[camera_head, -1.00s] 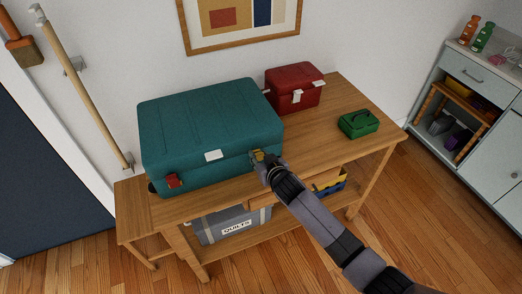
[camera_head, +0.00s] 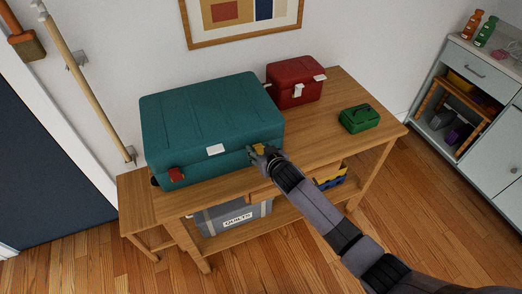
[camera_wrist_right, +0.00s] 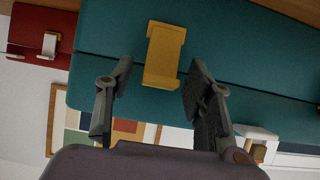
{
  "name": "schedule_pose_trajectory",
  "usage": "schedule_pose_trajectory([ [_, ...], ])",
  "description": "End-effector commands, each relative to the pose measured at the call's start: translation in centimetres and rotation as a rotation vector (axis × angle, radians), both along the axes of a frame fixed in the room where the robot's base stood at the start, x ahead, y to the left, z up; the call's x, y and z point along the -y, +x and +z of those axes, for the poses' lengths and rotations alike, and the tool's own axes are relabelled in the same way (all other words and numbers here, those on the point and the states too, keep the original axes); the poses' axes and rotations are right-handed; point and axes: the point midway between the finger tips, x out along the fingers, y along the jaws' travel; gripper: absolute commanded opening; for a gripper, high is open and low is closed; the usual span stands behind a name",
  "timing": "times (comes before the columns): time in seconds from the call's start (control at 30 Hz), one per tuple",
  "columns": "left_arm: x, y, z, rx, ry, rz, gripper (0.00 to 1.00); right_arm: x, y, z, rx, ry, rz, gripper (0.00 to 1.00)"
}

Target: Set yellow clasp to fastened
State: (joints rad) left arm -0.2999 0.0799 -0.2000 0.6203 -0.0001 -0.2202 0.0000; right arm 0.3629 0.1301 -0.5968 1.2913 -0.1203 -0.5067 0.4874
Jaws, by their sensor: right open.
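The yellow clasp (camera_head: 258,148) sits on the front of the teal case (camera_head: 205,115), near its right end. In the right wrist view the yellow clasp (camera_wrist_right: 163,58) lies across the seam of the teal case (camera_wrist_right: 230,40). I cannot tell whether it is latched. My right gripper (camera_head: 264,155) is at the clasp in the head view. In the right wrist view its two fingers (camera_wrist_right: 158,85) are apart, one on each side of the clasp's lower end in the picture, with nothing held. My left gripper is not in view.
The case also has a white clasp (camera_head: 215,150) and a red clasp (camera_head: 176,174). A red box (camera_head: 293,85) and a green box (camera_head: 360,119) stand to the right on the wooden table (camera_head: 325,130). A grey quilts bin (camera_head: 220,220) sits on the shelf below.

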Motion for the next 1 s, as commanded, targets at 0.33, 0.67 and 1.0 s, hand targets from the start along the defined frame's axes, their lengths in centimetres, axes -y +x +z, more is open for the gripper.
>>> schedule_pose_trajectory([
  [0.33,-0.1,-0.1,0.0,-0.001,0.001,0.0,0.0,0.4,-1.4,0.7,-0.001,0.002,0.0,0.48],
  [0.67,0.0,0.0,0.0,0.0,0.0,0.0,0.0,1.8,-6.0,3.3,0.0,0.001,0.0,0.48],
  [1.0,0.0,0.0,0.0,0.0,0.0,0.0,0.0,2.9,-9.6,5.4,0.001,0.0,0.0,0.48],
])
